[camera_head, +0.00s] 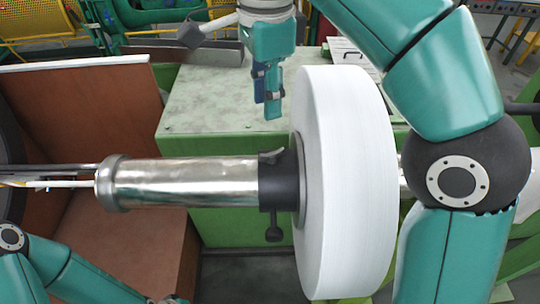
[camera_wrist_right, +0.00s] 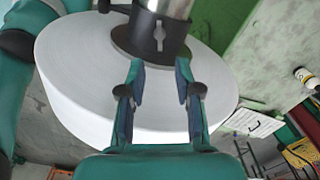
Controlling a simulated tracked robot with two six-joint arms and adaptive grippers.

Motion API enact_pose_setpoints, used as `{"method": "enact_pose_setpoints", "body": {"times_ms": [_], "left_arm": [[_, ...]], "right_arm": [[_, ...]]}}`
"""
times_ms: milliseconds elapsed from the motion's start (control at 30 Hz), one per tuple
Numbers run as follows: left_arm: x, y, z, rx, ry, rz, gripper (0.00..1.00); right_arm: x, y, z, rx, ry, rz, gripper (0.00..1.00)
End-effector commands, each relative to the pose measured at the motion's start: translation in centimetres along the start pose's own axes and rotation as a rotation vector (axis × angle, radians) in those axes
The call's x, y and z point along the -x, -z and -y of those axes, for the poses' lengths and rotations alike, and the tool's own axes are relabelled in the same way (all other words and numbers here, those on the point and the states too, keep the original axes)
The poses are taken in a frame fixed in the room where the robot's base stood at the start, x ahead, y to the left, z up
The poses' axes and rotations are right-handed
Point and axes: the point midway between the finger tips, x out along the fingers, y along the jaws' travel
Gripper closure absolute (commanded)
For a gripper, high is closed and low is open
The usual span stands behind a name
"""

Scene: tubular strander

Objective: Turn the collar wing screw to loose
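The black collar (camera_head: 281,181) sits around the polished steel shaft, against the white disc. A small wing screw (camera_head: 271,156) stands on the collar's upper side. In the right wrist view the wing screw (camera_wrist_right: 159,36) shows as a grey wing on the dark collar (camera_wrist_right: 147,27), lying beyond the gap between my fingertips. My right gripper (camera_head: 266,108) hangs above the collar, pointing down, apart from the screw. In the wrist view my right gripper (camera_wrist_right: 160,72) is open, with nothing between its fingers. My left gripper is out of view; only part of that arm shows at the lower left.
The large white disc (camera_head: 345,180) stands close right of the collar. A black knobbed handle (camera_head: 274,233) hangs below the collar. The steel shaft (camera_head: 190,182) runs left. A green machine table (camera_head: 210,95) lies behind, and a brown panel (camera_head: 85,120) stands at left.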

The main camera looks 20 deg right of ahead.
Motion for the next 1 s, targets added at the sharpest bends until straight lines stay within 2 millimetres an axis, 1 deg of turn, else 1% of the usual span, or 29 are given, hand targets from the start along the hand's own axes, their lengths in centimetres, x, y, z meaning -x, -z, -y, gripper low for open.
{"method": "enact_pose_setpoints", "body": {"times_ms": [33, 200, 400, 500, 600, 700, 967, 1000], "left_arm": [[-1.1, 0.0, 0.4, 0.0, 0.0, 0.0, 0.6], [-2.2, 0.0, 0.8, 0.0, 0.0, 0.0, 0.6], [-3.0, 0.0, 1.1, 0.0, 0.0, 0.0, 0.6], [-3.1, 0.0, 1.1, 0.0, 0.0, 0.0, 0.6], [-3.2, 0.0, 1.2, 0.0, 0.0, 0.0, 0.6], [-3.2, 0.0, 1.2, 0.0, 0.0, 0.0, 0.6], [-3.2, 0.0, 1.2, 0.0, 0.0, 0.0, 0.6], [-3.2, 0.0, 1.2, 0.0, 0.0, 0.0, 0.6]], "right_arm": [[-1.7, 0.1, -0.1, 0.0, -0.003, -0.001, 0.67], [-5.2, 0.1, -0.1, -0.001, -0.002, -0.001, 0.67], [-8.9, 0.1, -0.1, 0.0, -0.002, -0.001, 0.67], [-10.1, 0.1, -0.1, 0.0, -0.001, 0.0, 0.67], [-10.9, 0.1, -0.1, -0.001, 0.0, 0.0, 0.67], [-11.3, 0.1, -0.1, -0.002, 0.0, 0.001, 0.67], [-11.4, 0.1, 0.0, -0.002, 0.001, 0.001, 0.67], [-11.4, 0.1, 0.0, -0.001, 0.001, 0.001, 0.68]]}}
